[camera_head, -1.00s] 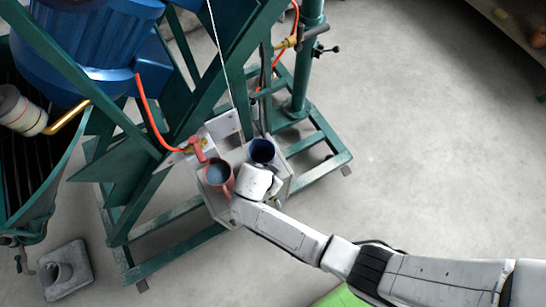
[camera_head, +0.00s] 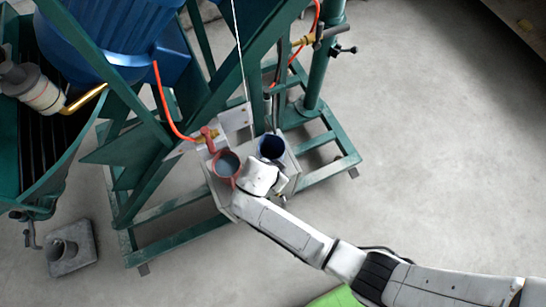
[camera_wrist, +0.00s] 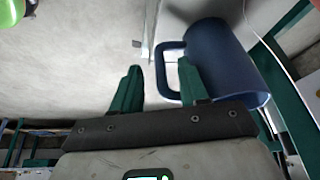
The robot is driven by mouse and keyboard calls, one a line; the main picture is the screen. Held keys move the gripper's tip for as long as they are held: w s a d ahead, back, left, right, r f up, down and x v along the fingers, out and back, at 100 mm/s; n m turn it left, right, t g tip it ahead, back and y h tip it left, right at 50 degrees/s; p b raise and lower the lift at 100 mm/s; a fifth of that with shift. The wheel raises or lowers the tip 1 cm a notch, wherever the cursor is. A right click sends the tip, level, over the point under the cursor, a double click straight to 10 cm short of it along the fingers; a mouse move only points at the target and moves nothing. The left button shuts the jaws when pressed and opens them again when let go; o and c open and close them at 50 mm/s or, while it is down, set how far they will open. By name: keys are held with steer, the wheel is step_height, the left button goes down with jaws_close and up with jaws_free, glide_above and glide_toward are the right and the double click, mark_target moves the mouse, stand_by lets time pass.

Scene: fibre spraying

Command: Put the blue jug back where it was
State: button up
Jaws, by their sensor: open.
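The blue jug (camera_head: 271,147) stands on a small grey shelf (camera_head: 224,197) of the green frame, to the right of a red jug (camera_head: 226,164). In the wrist view the blue jug (camera_wrist: 222,62) is at the upper right, its handle (camera_wrist: 165,72) facing left. My gripper (camera_wrist: 155,85) is open, with its two green fingers apart. The right finger lies close to the handle; I cannot tell whether it touches. In the head view my wrist is just in front of the jugs and hides the fingers and part of the shelf.
A red valve (camera_head: 208,138) with an orange hose sits behind the red jug. A thin white cord (camera_head: 240,60) hangs down nearby. The green frame (camera_head: 175,240) surrounds the shelf. A grey block (camera_head: 72,250) lies on the floor at the lower left. Floor on the right is clear.

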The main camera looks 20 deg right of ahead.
steer(key=v, duration=0.9)
steer(key=s+d+r+n+y, duration=0.2)
steer(key=s+d+r+n, duration=0.1)
steer(key=s+d+n, duration=0.3)
steer(key=s+d+r+n+y, duration=0.2)
steer(key=s+d+r+n, duration=0.2)
steer(key=s+d+n, duration=0.3)
steer(key=s+d, duration=0.2)
steer(key=d, duration=0.2)
steer(key=shift+r+g, duration=0.3)
steer(key=shift+g, duration=0.1)
steer(key=shift+s, duration=0.1)
